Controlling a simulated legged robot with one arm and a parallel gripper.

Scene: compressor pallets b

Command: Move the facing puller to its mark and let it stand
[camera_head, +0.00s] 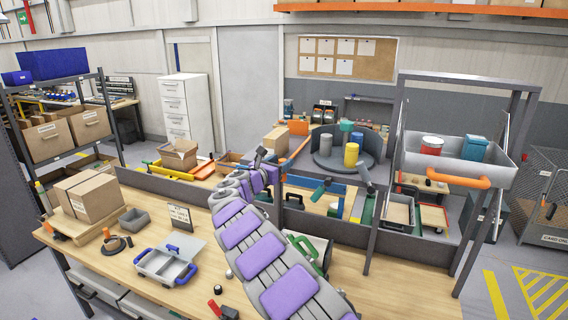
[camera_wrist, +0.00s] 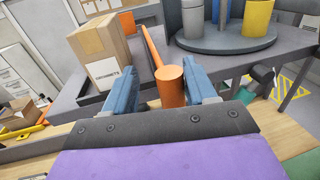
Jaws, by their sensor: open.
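An orange puller (camera_wrist: 172,86) with a thick round grip and a thin bar is in the wrist view; I take it to be the facing puller. Its bar runs away over a grey shelf, between a cardboard box and a round turntable. My gripper (camera_wrist: 160,68) is open, with one blue finger on each side of the grip. I cannot tell whether either finger touches it. In the head view the orange bar (camera_head: 300,148) shows just past my gripper (camera_head: 265,157). I cannot make out the puller's mark in either view.
The cardboard box (camera_wrist: 103,52) stands close left of the bar. The grey turntable (camera_wrist: 222,42) with cylinders is close on the right. A grey bin with an orange handle (camera_head: 458,178) stands farther right. The wooden bench (camera_head: 150,268) holds boxes and trays.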

